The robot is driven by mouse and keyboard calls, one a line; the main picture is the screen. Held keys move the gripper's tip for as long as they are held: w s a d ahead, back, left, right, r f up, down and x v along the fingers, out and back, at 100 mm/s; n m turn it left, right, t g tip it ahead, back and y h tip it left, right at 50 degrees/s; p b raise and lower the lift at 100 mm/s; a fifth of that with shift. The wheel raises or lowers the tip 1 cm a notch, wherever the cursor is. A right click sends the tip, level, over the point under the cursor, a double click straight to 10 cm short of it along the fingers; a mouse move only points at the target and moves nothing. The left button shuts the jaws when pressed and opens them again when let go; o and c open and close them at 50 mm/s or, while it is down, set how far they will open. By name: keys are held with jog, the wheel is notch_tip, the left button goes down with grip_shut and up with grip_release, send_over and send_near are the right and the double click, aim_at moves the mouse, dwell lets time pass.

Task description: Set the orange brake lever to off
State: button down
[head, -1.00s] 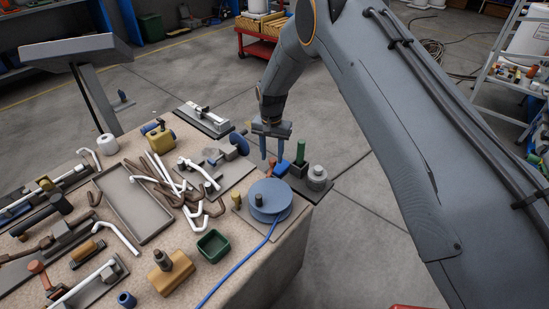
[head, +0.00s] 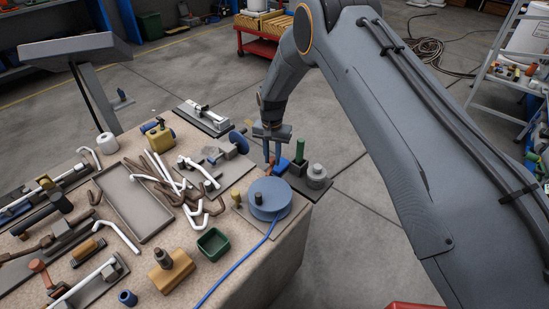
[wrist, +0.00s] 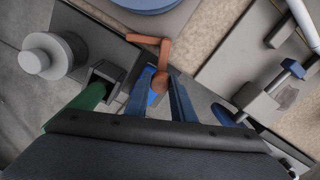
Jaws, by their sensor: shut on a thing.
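The orange brake lever (wrist: 158,62) shows in the wrist view as a bent bar, with one arm pointing left and a rounded end between my fingers. In the head view only a small part of the orange lever (head: 271,161) shows, by my fingertips. My gripper (head: 272,158) has blue fingers reaching down at the back right corner of the bench. In the wrist view my gripper (wrist: 162,78) is shut on the lever's rounded end. A blue part (wrist: 150,99) lies below the lever. I see no readable off mark.
A green handle in a dark housing (head: 300,152) and a grey stepped cylinder (head: 317,176) stand close on the right. A blue round reel (head: 269,198) is in front. A blue-knobbed clamp (head: 238,142) stands to the left. White and brown pipes fill the middle.

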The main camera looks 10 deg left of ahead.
jog(key=shift+a, duration=0.2)
jog(key=shift+a+f+n+b, duration=0.1)
jog(key=shift+a+n+b, duration=0.3)
jog(key=shift+n+b, duration=0.6)
jog(key=shift+s+a+n+b, duration=0.2)
jog(key=shift+a+n+b, duration=0.35)
jog(key=shift+n, duration=0.65)
jog(key=shift+s+a+n+b, duration=0.25)
jog(key=shift+a+n+b, duration=0.35)
jog(key=shift+n, duration=0.6)
jog(key=shift+s+a+n+b, duration=0.2)
jog(key=shift+a+n+b, duration=0.2)
jog(key=shift+n+b, duration=0.55)
jog(key=shift+n, duration=0.35)
jog(key=c, duration=1.6)
grip_release()
jog(key=shift+o, duration=0.2)
